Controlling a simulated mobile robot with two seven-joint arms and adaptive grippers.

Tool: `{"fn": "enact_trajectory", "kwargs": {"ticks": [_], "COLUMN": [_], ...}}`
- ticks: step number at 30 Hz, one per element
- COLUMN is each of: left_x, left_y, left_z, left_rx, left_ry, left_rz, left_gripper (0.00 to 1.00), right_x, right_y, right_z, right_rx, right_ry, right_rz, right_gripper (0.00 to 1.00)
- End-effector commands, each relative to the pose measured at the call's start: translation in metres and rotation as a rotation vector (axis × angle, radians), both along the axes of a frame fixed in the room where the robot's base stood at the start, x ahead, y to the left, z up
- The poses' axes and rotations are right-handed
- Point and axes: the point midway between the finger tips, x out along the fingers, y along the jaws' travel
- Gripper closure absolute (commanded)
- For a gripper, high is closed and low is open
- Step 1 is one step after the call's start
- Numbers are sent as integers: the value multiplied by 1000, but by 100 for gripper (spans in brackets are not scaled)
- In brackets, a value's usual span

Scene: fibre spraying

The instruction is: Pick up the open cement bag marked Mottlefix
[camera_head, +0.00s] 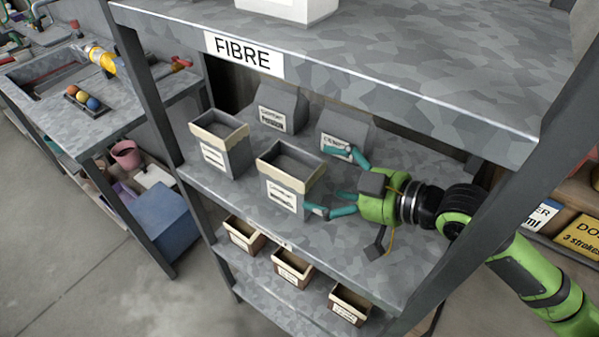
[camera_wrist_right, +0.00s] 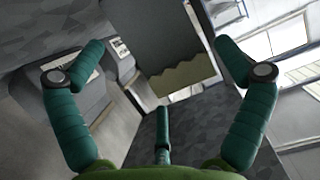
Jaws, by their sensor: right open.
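Two open grey bags with tan torn rims stand upright on the middle shelf in the head view: a left one (camera_head: 222,162) and a right one (camera_head: 287,190). Each has a white front label, too small to read, so I cannot tell which is Mottlefix. My right gripper (camera_head: 335,184) is open, just right of the right open bag, one fingertip near its front corner and the other behind. In the right wrist view a grey bag with a ragged tan rim (camera_wrist_right: 185,79) shows ahead between the spread fingers (camera_wrist_right: 160,58). My left gripper is out of view.
Two closed grey bags (camera_head: 283,106) (camera_head: 346,127) stand behind, the right one close to my upper fingers. A shelf board marked FIBRE (camera_head: 400,85) is overhead. Small open boxes (camera_head: 292,268) sit below. Shelf posts (camera_head: 540,150) flank the bay.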

Motion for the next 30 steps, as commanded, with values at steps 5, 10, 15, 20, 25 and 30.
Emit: {"fn": "enact_trajectory", "kwargs": {"ticks": [5, 10, 15, 20, 25, 30], "left_x": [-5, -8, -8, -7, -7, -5], "left_y": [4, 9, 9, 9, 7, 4], "left_z": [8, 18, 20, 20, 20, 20], "left_rx": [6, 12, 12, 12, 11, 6], "left_ry": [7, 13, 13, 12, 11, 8], "left_rz": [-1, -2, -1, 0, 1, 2], "left_gripper": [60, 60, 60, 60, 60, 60], "right_x": [11, 27, 35, 36, 36, 37], "right_y": [13, 33, 45, 46, 45, 46], "right_z": [-2, -7, -15, -17, -17, -14], "right_rx": [3, 3, 0, -1, -1, 5], "right_ry": [0, 0, -2, -4, -3, -9], "right_rz": [-2, -1, -2, -2, -2, -2], "right_gripper": [0, 0, 0, 0, 36, 71]}}
